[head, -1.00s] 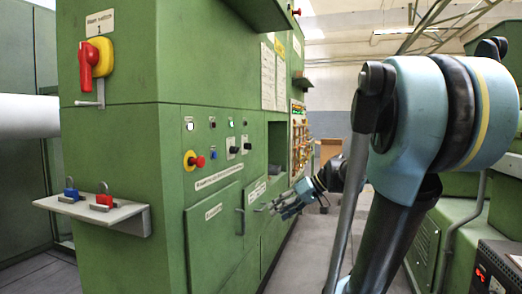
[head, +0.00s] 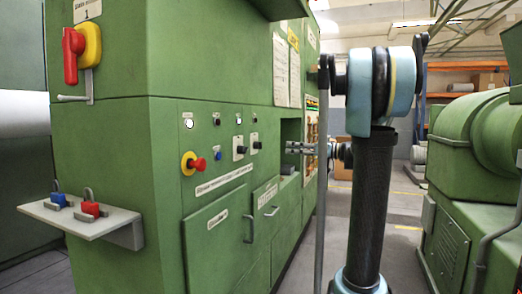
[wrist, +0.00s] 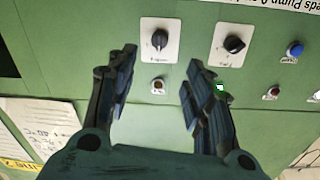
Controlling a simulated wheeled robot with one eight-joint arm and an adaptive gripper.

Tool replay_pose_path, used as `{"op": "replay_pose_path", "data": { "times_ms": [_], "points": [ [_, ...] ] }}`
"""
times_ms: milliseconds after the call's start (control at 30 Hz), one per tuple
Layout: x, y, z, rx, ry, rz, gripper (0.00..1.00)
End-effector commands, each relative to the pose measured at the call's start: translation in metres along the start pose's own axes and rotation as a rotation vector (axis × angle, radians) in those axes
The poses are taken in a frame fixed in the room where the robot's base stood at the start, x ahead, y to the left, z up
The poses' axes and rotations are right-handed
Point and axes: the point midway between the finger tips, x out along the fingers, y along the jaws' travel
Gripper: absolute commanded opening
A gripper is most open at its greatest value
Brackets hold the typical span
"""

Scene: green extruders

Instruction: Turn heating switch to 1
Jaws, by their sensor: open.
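Two black rotary knobs on white plates sit on the green panel. In the wrist view they are the left knob (wrist: 160,39) and the right knob (wrist: 234,44); in the head view they are small (head: 240,148). Their labels are too small to read, so I cannot tell which is the heating switch. My gripper (wrist: 158,68) is open and empty, its fingertips pointing at the panel just below the left knob in the wrist view. In the head view my gripper (head: 288,147) is beside the panel's recess, right of the knobs.
A red button on a yellow ring (head: 193,163), a blue button (head: 218,155) and lamps share the panel. A red main switch (head: 73,55) is on the cabinet's left face. A shelf (head: 100,222) holds padlocks. Another green machine (head: 470,170) stands right, with floor between.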

Motion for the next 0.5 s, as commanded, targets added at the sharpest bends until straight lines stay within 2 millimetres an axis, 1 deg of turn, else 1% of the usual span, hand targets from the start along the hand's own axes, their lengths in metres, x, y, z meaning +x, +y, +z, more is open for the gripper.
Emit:
{"op": "replay_pose_path", "data": {
  "times_ms": [267,500],
  "points": [
    [0.033,0.004,0.000,0.001,0.000,0.008,0.47],
    [0.068,0.004,-0.001,0.001,0.000,0.009,0.47]
  ]
}}
